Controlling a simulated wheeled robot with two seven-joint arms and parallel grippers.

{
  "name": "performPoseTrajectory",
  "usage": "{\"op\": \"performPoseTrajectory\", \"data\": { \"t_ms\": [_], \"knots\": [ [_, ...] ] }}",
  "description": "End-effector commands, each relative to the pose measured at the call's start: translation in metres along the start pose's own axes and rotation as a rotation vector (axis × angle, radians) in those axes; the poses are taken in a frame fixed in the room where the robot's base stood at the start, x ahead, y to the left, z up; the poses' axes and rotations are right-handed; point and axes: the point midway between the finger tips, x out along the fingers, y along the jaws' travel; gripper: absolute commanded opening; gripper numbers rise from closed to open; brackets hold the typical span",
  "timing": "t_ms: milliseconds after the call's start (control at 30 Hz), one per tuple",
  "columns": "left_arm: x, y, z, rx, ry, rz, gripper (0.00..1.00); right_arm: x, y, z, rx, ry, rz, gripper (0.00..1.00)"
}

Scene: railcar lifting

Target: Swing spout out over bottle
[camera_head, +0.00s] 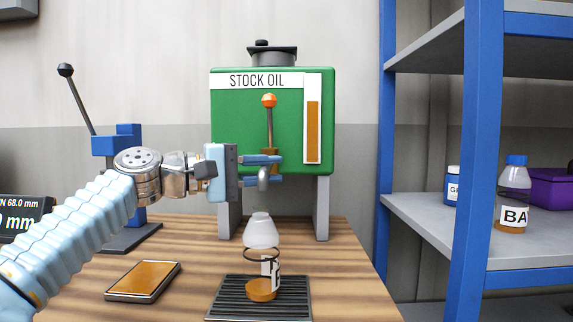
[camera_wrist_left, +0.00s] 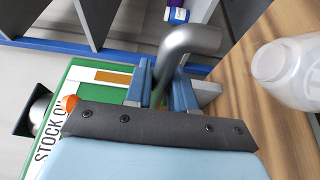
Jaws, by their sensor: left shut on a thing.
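The green STOCK OIL tank (camera_head: 240,125) stands on legs at the back of the bench. Its grey bent spout (camera_head: 263,178) comes out low on the front, below an orange-knobbed lever (camera_head: 269,120). My left gripper (camera_head: 262,170) is shut on the spout; in the left wrist view the blue fingers lie on both sides of the spout (camera_wrist_left: 190,42). The clear bottle (camera_head: 261,232), with amber oil at its bottom, stands upright below the spout end, apart from it. I cannot tell whether the outlet lines up with its mouth. My right gripper is not in view.
The bottle stands on a black ribbed tray (camera_head: 225,300). An amber-topped flat pad (camera_head: 143,280) lies to the left, near a blue lever press (camera_head: 118,145) and a display (camera_head: 22,215). A blue-framed shelf (camera_head: 425,215) with bottles stands at the right.

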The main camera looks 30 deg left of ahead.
Motion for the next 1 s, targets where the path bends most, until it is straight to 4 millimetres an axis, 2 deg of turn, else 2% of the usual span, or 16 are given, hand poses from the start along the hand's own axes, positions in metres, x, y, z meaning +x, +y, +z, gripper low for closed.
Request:
{"op": "performPoseTrajectory", "data": {
  "t_ms": [200,567,600,700,1000],
  "knots": [
    [-0.0091,-0.0007,-0.0036,0.0,-0.017,-0.002,0.0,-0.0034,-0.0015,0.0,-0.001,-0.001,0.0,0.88],
    [-0.0103,-0.0012,-0.0039,0.0,-0.018,-0.003,0.0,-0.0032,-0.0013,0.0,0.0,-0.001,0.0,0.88],
    [-0.0103,-0.0012,-0.0039,0.0,-0.018,-0.003,0.28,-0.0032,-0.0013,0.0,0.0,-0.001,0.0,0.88],
    [-0.0101,-0.0009,-0.0038,0.0,-0.018,-0.002,0.44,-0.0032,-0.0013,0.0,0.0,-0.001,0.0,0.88],
    [-0.011,-0.0003,-0.0036,0.0,-0.018,-0.001,0.45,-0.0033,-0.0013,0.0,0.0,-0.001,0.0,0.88]
  ]
}}
